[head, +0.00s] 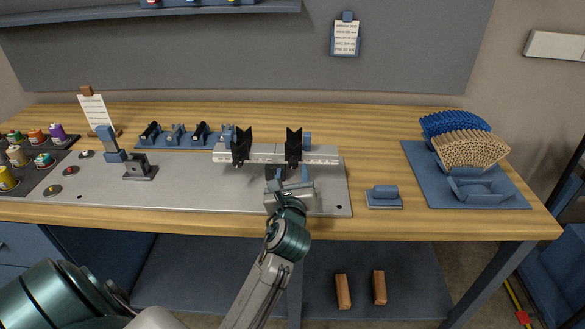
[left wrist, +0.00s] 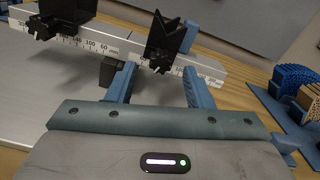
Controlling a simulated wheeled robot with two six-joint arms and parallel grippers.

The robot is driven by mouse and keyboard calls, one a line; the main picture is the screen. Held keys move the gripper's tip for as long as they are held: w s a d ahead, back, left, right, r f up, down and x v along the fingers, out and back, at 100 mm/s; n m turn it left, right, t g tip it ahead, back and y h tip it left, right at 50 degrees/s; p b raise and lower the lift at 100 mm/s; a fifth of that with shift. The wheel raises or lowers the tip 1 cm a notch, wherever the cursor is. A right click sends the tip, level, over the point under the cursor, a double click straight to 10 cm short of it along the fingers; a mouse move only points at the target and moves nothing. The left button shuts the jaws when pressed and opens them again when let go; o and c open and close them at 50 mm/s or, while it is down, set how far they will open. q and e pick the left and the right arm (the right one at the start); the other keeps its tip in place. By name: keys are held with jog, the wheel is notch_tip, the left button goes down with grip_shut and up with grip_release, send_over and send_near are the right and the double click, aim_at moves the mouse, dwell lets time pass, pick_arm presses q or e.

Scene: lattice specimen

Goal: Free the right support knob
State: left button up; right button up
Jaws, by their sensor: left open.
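A white graduated rail (head: 262,153) stands on a grey metal plate and carries two black V-shaped supports. The right support (head: 294,145) also shows in the left wrist view (left wrist: 167,40). Its small black knob (left wrist: 155,69) appears low on the support's front and is hard to make out. The left support (head: 241,147) stands further left on the rail. My left gripper (head: 291,174) is open and empty in front of the right support. In the left wrist view its blue fingers (left wrist: 158,84) stand on either side of the knob, apart from it. My right gripper is not in view.
The grey plate (head: 205,190) is bare to the left of my arm. A small blue block (head: 384,192) sits right of the plate. A blue tray (head: 420,170) with blue and tan lattice pieces is further right. A blue rack (head: 175,145) stands behind the plate.

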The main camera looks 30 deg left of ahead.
aim_at(293, 163)
pick_arm(q)
jog(key=shift+x, duration=0.9)
jog(key=shift+w, duration=0.2)
jog(key=shift+a, duration=0.1)
jog(key=shift+c, duration=1.1)
jog(key=c, duration=0.7)
jog(key=shift+c, duration=0.4)
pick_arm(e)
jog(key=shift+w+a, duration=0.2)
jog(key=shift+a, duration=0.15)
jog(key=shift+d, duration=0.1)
